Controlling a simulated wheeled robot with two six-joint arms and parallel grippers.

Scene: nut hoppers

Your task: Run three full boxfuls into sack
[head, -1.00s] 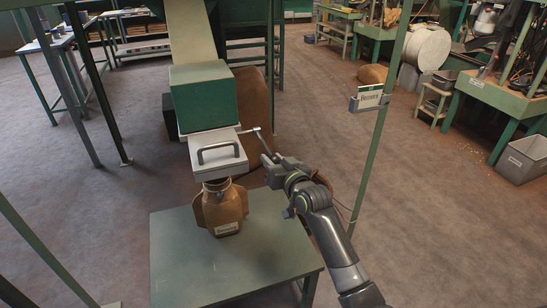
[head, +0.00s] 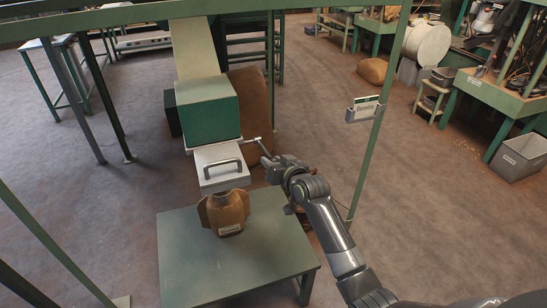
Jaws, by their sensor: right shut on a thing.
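A green metal box (head: 207,112) stands at the foot of a pale chute (head: 197,48). A light grey front section with a dark bar handle (head: 221,171) juts from it. A brown sack (head: 224,210) with a white label stands upright on the green table (head: 190,262), directly below the grey section, which hides its mouth. A thin metal lever (head: 257,142) sticks out from the box's right side. My right gripper (head: 268,161) is shut on the lever's lower end, right of the grey section. The fill inside the box and sack is hidden. My left gripper is out of view.
A green post (head: 378,135) with a labelled card holder (head: 364,109) stands right of my right arm. A large brown sack (head: 249,115) leans behind the box. Green frame legs stand at the left.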

